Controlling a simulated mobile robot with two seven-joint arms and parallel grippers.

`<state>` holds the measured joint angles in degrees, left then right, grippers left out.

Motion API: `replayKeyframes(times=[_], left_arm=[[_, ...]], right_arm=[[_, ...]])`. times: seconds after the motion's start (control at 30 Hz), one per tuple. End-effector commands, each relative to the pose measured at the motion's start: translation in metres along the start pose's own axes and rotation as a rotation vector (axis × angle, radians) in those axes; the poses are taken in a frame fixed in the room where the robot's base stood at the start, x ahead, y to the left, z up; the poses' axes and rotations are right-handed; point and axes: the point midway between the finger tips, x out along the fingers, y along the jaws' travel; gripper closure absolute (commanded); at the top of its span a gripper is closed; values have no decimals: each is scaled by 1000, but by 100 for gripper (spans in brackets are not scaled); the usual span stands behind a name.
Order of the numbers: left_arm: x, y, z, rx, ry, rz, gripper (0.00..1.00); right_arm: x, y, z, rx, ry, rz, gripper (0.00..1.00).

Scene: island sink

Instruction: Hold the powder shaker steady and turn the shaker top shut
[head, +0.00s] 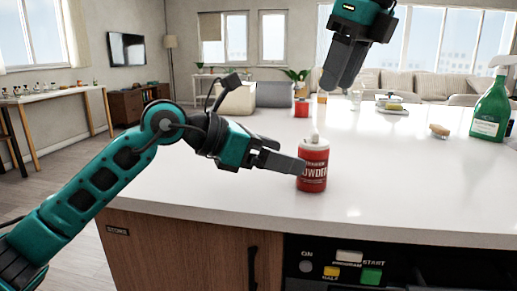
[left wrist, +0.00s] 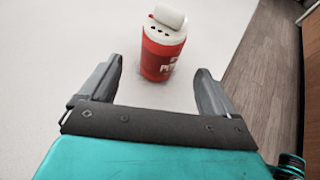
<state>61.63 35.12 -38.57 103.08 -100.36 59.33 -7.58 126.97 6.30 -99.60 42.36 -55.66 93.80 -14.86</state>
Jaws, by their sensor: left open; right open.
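The powder shaker (head: 312,172) is a red can with white lettering, upright on the white island counter near its front edge. Its white shaker top (head: 314,142) has dark holes and a raised flap, clearer in the left wrist view (left wrist: 168,19). My left gripper (head: 303,165) is open, with its fingers level and pointing at the can. In the left wrist view the can (left wrist: 162,58) stands just beyond the fingertips (left wrist: 158,68), roughly between their lines. My right gripper (head: 331,86) hangs above and behind the can, pointing down; it is open and empty.
A green spray bottle (head: 491,105) and a sponge (head: 439,130) stand at the right of the counter (head: 400,190). A red container (head: 301,108), a beige appliance (head: 237,99) and a soap dish (head: 392,107) sit toward the back. The counter around the can is clear.

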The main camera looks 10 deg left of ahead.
Motion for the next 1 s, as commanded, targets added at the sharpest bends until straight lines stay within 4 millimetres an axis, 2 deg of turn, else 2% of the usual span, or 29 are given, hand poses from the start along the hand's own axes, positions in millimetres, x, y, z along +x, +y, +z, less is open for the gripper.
replayKeyframes(times=[0.03,0.2,0.43,0.6,0.87,1.0], left_arm=[[12,-2,0,0,0,-4,10],[44,-1,0,-2,-1,-4,10],[75,-1,0,-2,-2,-3,10],[84,-1,0,-1,0,-2,10],[85,-1,0,-1,-1,-1,10],[85,-1,0,-1,-1,-1,21]], right_arm=[[0,0,0,0,0,0,57],[0,0,0,0,0,0,57],[0,0,0,0,0,0,57],[0,0,0,0,0,0,57],[0,0,0,0,0,0,57],[0,0,0,0,0,0,57]])
